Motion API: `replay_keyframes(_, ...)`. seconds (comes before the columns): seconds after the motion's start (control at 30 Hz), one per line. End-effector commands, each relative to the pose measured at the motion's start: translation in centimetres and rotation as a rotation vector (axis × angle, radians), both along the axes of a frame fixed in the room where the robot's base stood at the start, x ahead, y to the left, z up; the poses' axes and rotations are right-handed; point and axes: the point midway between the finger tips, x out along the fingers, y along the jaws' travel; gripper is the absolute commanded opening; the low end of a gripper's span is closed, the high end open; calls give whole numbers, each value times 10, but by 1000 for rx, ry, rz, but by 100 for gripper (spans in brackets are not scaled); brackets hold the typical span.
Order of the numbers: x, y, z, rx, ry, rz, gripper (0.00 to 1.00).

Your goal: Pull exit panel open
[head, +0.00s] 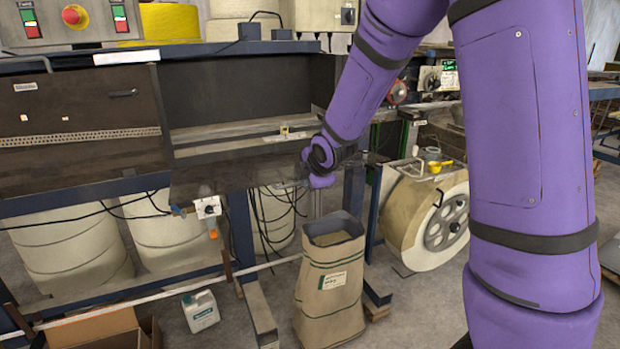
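The laminating machine's left section is covered by a dark brown panel (75,135) with a small black handle (123,93) near its upper right. To the right of it, the exit section is an uncovered dark recess (240,88). My purple arm reaches down from the upper right. My gripper (308,166) is at the right part of this panel, by its front edge.
A paper sack (330,290) stands open on the floor below my gripper. A large roll (425,222) stands to its right. White drums (75,245) sit under the machine. A white jug (200,311) and a cardboard box (95,328) are on the floor. A red emergency button (72,15) is at upper left.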

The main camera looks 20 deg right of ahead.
Motion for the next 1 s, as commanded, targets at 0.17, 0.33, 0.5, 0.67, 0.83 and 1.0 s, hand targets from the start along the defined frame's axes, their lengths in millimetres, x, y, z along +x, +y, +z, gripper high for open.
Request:
replay_keyframes(0.17, -2, -1, -3, 1, 7, -4, 0)
replay_keyframes(0.33, -2, -1, -3, 1, 7, -4, 0)
replay_keyframes(0.5, -2, -1, -3, 1, 8, -4, 15)
replay_keyframes(0.67, -1, -1, -2, 1, 6, -4, 38)
replay_keyframes(0.83, 0, 0, -2, 1, 4, -2, 38)
replay_keyframes(1.0, -3, 0, 2, 1, 2, -1, 38)
